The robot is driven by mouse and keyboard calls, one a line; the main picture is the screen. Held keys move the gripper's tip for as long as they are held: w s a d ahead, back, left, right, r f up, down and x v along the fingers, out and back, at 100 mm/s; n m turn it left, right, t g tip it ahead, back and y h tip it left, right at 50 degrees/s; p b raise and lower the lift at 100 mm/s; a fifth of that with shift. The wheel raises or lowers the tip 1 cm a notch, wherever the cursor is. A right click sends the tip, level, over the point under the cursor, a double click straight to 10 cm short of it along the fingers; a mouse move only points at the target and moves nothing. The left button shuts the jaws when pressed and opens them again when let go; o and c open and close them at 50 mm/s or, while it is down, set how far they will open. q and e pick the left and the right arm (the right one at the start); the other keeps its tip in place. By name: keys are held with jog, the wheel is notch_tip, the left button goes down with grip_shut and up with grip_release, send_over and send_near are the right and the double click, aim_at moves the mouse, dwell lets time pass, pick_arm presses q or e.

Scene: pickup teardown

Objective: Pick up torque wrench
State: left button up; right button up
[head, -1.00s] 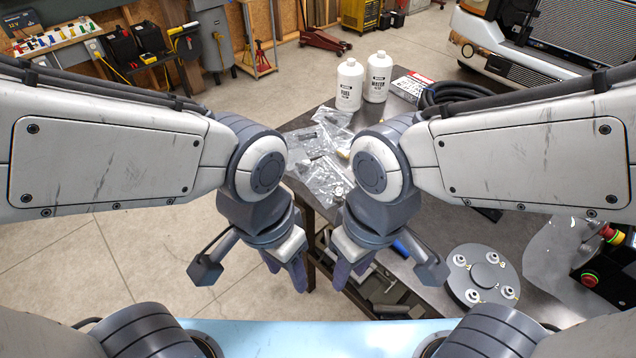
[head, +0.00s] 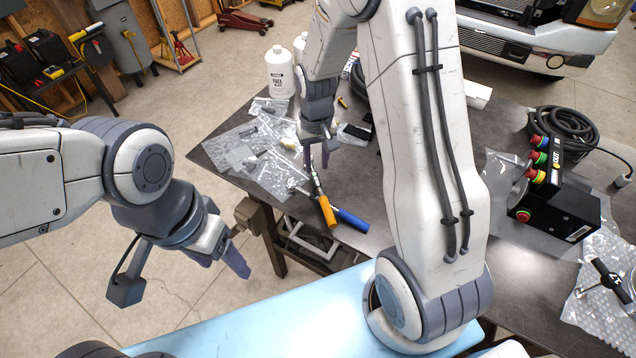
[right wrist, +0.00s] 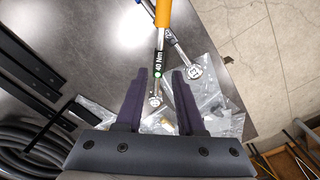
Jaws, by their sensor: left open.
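A torque wrench with an orange handle (head: 327,211) lies on the dark table near its front edge. In the right wrist view, its orange handle (right wrist: 163,14) points up and a label reads 40 Nm. A second wrench with a blue handle (head: 351,219) lies beside it; its ratchet head (right wrist: 195,71) shows in the right wrist view. My right gripper (head: 318,156) is above the wrenches' head ends. In its wrist view the gripper (right wrist: 160,74) is open, with the orange wrench's shaft between the fingers, no contact visible. My left gripper (head: 222,260) is open and empty off the table's left side.
Clear plastic bags (head: 262,150) lie around the wrench heads. White bottles (head: 279,72) stand at the back. A black box with coloured buttons (head: 560,190) and a coiled cable (head: 565,125) are on the right. My right arm covers the table's middle.

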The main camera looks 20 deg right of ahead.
aim_at(317, 181)
notch_tip(317, 181, down, 3)
jog(key=shift+f, duration=0.1)
jog(key=shift+s+f+p, duration=0.1)
jog(key=shift+f+p, duration=0.4)
jog(key=shift+p, duration=0.15)
notch_tip(317, 181, down, 3)
jog(key=shift+f+p, duration=0.15)
jog(key=shift+p, duration=0.65)
jog(key=shift+f, duration=0.55)
grip_shut()
jog(key=shift+r, duration=0.1)
